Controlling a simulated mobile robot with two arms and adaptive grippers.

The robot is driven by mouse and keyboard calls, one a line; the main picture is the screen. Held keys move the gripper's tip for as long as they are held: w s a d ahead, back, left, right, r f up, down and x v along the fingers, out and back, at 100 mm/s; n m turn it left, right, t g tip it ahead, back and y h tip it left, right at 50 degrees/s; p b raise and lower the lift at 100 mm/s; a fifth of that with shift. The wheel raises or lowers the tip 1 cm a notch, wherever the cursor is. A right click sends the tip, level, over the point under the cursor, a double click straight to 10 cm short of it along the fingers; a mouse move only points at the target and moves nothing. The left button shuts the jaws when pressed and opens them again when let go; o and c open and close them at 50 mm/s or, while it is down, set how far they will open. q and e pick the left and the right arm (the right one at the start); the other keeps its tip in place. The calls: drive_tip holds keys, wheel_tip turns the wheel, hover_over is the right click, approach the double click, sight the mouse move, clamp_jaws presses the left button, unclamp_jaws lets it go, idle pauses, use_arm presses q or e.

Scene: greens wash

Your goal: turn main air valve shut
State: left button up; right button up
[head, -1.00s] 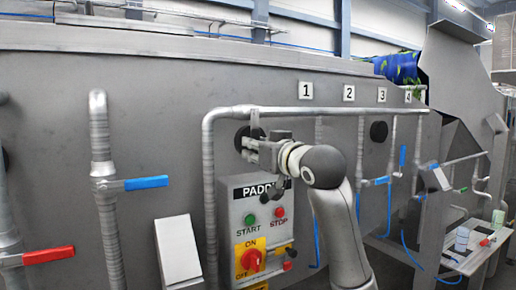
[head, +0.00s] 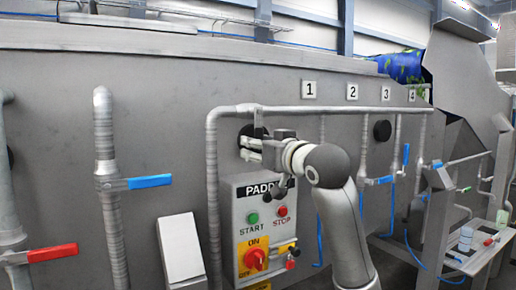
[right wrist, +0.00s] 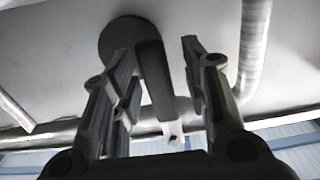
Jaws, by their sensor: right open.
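My right gripper (head: 247,149) is at the lower part of this lever, in front of the tank wall. In the right wrist view the dark lever (right wrist: 153,75) stands between the two spread fingers of the open right gripper (right wrist: 160,62). It looks closer to the left finger; I cannot tell whether they touch. My left gripper is not in view.
The paddle control box (head: 263,225) is just below my right gripper. A blue-handled valve (head: 149,181) and a red-handled valve (head: 52,253) are on pipes at left. A tilted grey panel (head: 182,250) stands out left of the box. A black disc (head: 245,134) lies behind the gripper.

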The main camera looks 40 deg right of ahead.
drive_tip(key=v, duration=1.1)
drive_tip(key=shift+s+a, duration=0.2)
drive_tip(key=shift+s, duration=0.15)
